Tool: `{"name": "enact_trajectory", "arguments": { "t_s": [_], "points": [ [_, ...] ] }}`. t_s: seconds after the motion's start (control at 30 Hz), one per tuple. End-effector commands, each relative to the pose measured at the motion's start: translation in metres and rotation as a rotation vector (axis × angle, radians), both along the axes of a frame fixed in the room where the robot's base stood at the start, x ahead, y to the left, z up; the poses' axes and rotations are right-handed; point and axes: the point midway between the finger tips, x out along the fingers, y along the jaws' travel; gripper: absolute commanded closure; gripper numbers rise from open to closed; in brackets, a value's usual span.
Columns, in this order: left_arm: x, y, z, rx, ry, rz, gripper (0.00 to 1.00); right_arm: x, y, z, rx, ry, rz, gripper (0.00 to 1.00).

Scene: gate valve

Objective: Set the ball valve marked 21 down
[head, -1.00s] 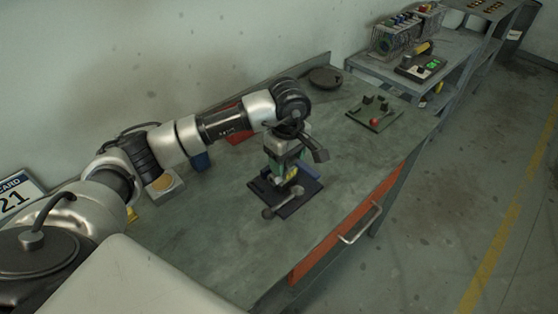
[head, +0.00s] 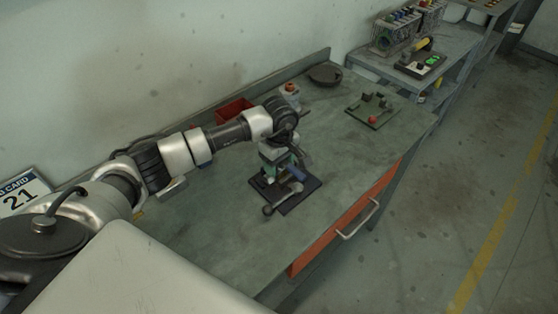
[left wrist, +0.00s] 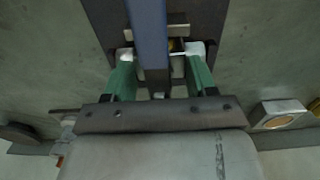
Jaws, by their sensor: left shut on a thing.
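My left gripper (head: 277,176) points down over a dark fixture plate (head: 306,190) on the bench. In the left wrist view its green fingers with pale tips (left wrist: 160,52) are shut on a small metal valve body. The valve's long blue handle (left wrist: 149,35) runs between the fingers; it also shows in the head view (head: 296,172). The valve is at the plate, but I cannot tell whether it touches it. No number on the valve is readable. A grey lever (head: 268,210) with a round end sticks out at the plate's front. My right gripper is out of view.
A red bin (head: 234,109) stands behind my arm. The front bench top is clear.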

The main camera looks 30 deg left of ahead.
Motion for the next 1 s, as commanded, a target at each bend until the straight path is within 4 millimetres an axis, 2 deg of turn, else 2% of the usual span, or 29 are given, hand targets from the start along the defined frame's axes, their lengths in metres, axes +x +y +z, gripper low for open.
{"name": "enact_trajectory", "arguments": {
  "t_s": [0.07,0.1,0.27,0.6,0.67,0.77,1.0],
  "points": [
    [0.001,0.0,-0.002,0.0,-0.003,0.0,0.92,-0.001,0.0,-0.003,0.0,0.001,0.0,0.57],
    [0.0,0.0,-0.002,0.001,0.0,0.0,0.4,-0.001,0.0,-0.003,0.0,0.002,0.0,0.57],
    [0.0,0.0,-0.002,0.001,0.0,0.0,0.18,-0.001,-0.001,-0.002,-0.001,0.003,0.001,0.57],
    [0.0,0.0,0.003,0.0,0.0,0.0,0.18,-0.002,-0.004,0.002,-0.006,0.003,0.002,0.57],
    [0.001,0.0,0.007,0.001,-0.003,-0.001,0.18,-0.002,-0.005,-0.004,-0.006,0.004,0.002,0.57],
    [0.001,0.0,0.024,0.001,-0.007,-0.002,0.18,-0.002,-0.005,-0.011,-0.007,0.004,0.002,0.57],
    [0.001,0.001,0.076,0.002,-0.006,-0.001,0.18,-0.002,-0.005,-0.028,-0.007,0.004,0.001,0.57]
  ]
}}
